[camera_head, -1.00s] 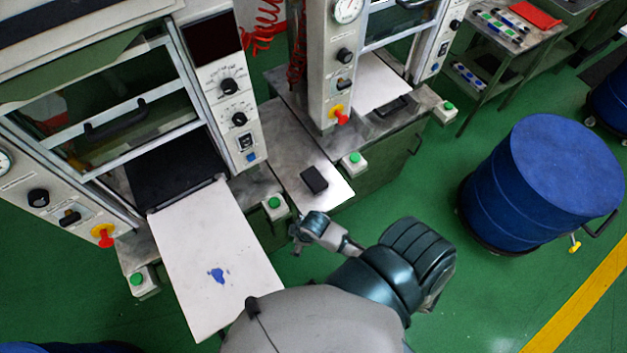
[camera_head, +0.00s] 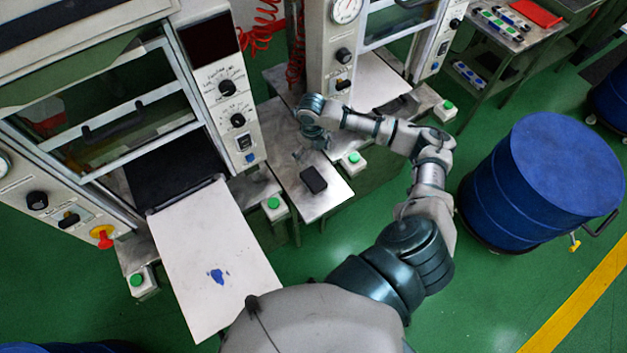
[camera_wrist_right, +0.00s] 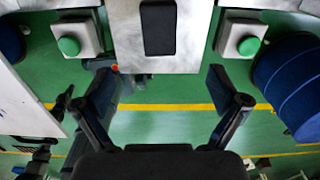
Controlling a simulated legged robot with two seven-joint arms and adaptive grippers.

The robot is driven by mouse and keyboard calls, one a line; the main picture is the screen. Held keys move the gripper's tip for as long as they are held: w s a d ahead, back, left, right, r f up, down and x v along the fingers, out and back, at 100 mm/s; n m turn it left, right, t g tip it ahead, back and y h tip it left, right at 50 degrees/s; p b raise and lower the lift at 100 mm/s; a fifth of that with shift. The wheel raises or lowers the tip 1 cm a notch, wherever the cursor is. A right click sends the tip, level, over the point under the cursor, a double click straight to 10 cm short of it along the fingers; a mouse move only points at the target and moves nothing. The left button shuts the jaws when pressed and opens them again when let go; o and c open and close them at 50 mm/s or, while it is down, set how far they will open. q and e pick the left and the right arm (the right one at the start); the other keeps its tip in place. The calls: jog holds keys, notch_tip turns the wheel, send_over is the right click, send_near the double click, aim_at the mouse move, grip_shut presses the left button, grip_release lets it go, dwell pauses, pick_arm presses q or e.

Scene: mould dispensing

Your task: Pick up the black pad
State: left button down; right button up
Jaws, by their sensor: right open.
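The black pad (camera_head: 313,180) is a small dark rectangle lying flat on the grey metal shelf (camera_head: 325,202) between the two presses. It also shows at the top centre of the right wrist view (camera_wrist_right: 158,27), near the shelf's front edge. My right gripper (camera_head: 311,153) is over the shelf, just behind the pad in the head view. In the right wrist view its two fingers (camera_wrist_right: 160,76) are spread wide with nothing between them, and the pad lies beyond them, untouched. My left gripper does not show in the head view.
Green-button boxes (camera_head: 354,160) (camera_head: 274,205) flank the shelf. A white plate (camera_head: 205,265) with a blue smear juts out from the left press. A blue drum (camera_head: 540,190) stands at right. A side table (camera_head: 505,30) holds small items and a red sheet.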

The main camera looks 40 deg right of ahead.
aim_at(313, 177)
notch_tip(313, 177, down, 11)
jog(key=shift+f+p, duration=0.1)
jog(key=shift+p, duration=0.3)
jog(key=shift+s+a+f+p, duration=0.1)
jog(key=shift+s+f+p, duration=0.15)
jog(key=shift+f, duration=1.1)
jog(key=shift+s+f+p, duration=0.2)
jog(key=shift+f, duration=1.1)
jog(key=c, duration=1.3)
jog(key=shift+o, duration=0.2)
jog(key=shift+r, duration=0.1)
jog(key=shift+r, duration=0.5)
notch_tip(313, 177, up, 2)
jog(key=shift+b, duration=0.3)
jog(key=shift+s+a+r, duration=0.2)
jog(key=shift+s, duration=0.4)
jog(key=s+a, duration=0.3)
jog(key=s, duration=0.3)
jog(key=s+a+r+b, duration=0.1)
jog(key=s+a, duration=0.2)
jog(key=s, duration=0.4)
jog(key=shift+s+r, duration=0.3)
